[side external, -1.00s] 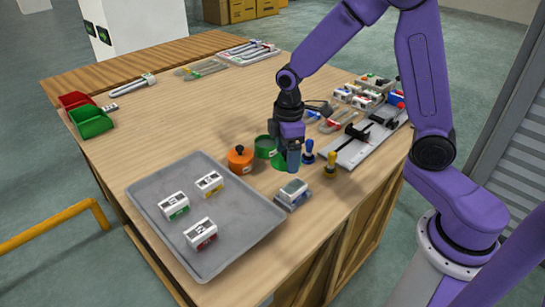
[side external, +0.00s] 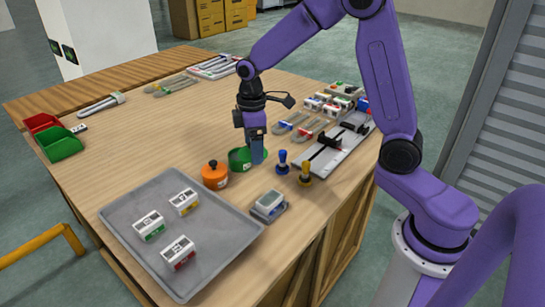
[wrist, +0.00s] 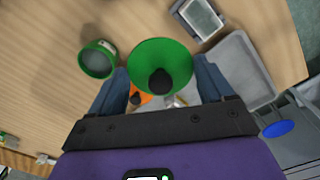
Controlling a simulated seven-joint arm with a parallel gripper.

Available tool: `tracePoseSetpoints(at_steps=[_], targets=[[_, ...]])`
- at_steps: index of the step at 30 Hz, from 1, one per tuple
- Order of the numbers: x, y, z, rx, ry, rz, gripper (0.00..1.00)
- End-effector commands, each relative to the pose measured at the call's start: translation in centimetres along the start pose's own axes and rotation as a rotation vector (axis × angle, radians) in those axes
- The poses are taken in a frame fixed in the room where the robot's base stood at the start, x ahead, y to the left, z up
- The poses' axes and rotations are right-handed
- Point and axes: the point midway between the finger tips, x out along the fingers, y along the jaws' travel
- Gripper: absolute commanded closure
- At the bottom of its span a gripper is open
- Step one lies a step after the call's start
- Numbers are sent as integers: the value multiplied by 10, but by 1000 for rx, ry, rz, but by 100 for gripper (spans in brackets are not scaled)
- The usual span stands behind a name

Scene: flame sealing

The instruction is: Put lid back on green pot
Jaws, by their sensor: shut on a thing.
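The green lid (wrist: 160,55), with a dark knob, is held between my gripper's blue fingers (wrist: 161,84) in the wrist view. The fingers lie on either side of it. In the side view my gripper (side external: 257,152) points down beside the green pot (side external: 239,160), and the lid is mostly hidden behind the fingers and hard to tell from the pot. The pot stands uncovered on the table in the wrist view (wrist: 97,60), left of the lid and apart from it.
An orange pot (side external: 215,175) with a dark knob stands close to the green pot. A grey tray (side external: 215,243) with several small blocks lies in front. Blue (side external: 283,163) and yellow (side external: 305,175) stamps stand to the right, near a small grey device (side external: 268,206).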

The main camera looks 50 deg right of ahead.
Motion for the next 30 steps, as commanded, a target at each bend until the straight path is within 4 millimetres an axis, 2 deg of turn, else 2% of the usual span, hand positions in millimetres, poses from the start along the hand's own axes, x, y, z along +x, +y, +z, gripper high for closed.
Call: tracePoseSetpoints(at_steps=[1, 6, 9, 13, 19, 26, 30], targets=[[2, 16, -5, 20, -1, 0, 48], [7, 65, -17, 77, -1, 1, 48], [11, 91, -19, 107, -1, 2, 48], [16, 116, -20, 135, -2, 2, 48], [20, 134, -19, 156, -1, 4, 48], [29, 136, -19, 159, -2, 3, 48], [41, 135, -18, 158, -3, 2, 48]])
